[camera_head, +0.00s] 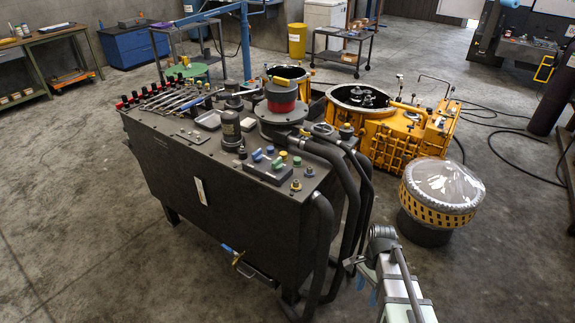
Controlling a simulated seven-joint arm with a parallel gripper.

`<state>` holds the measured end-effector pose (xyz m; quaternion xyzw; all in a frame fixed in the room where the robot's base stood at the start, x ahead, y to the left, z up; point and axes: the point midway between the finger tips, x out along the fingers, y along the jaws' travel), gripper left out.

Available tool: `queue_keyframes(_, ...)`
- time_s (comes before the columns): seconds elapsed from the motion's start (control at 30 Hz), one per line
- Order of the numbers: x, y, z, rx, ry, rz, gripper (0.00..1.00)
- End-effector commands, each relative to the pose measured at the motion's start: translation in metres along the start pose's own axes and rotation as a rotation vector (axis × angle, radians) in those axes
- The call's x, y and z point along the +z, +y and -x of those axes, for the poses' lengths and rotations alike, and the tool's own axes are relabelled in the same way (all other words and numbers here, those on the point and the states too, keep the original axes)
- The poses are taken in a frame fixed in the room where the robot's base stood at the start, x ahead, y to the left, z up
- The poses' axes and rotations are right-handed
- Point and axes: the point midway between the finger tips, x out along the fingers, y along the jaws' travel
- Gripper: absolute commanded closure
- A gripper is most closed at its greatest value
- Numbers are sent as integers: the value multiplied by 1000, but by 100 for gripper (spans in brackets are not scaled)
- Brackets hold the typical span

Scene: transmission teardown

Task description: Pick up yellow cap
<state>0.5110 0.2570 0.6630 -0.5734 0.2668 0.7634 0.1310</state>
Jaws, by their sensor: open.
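The yellow cap (283,156) is small and sits among several coloured caps on the right part of the dark bench top. Blue caps (257,155) are to its left and a green cap (297,161) is just to its right. Another small yellowish fitting (296,185) stands nearer the front edge. My arm rises from the bottom right. My gripper (352,264) is small and partly lost against the dark hoses. It is open, low beside the bench's right end, well apart from the caps. Its fingertips are hard to make out.
Thick black hoses (322,245) run down the bench's right end, between my arm and the caps. A red-banded cylinder (281,98) and a dark canister (230,128) stand behind the caps. A yellow housing (385,135) and a plastic-covered drum (441,190) stand to the right.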

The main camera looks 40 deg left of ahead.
Motion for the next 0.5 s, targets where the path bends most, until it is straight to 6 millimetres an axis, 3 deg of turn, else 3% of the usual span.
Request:
queue_keyframes(0.03, 8, -12, 18, -9, 10, -15, 37)
queue_keyframes(0.2, 38, -39, 68, -32, 34, -84, 37)
queue_keyframes(0.5, 104, -74, 158, -77, 61, -201, 37)
